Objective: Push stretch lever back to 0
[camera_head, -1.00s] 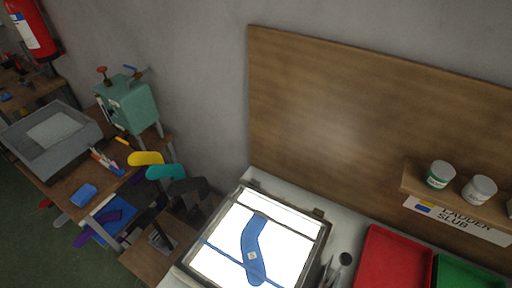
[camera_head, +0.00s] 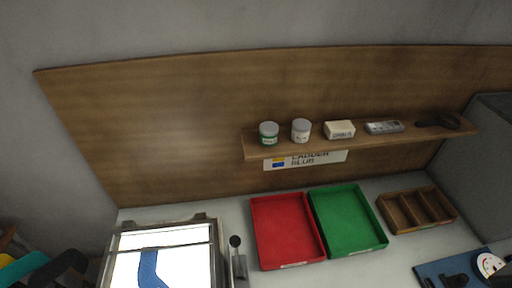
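A lever with a dark round knob (camera_head: 235,241) stands just right of the lit panel frame, on a small grey base. I take it to be the stretch lever; no scale or 0 mark can be read. The lit white panel (camera_head: 190,262) sits in a metal frame at the bottom left, cut off by the lower edge. A blue sock-shaped piece (camera_head: 149,270) lies on it, partly out of view. Neither of my grippers shows in the head view.
A red tray (camera_head: 285,230) and a green tray (camera_head: 347,220) lie right of the lever. A wooden divided box (camera_head: 433,222) is further right. A wall shelf (camera_head: 253,149) holds jars and small items. A blue mat (camera_head: 430,270) is at the lower right.

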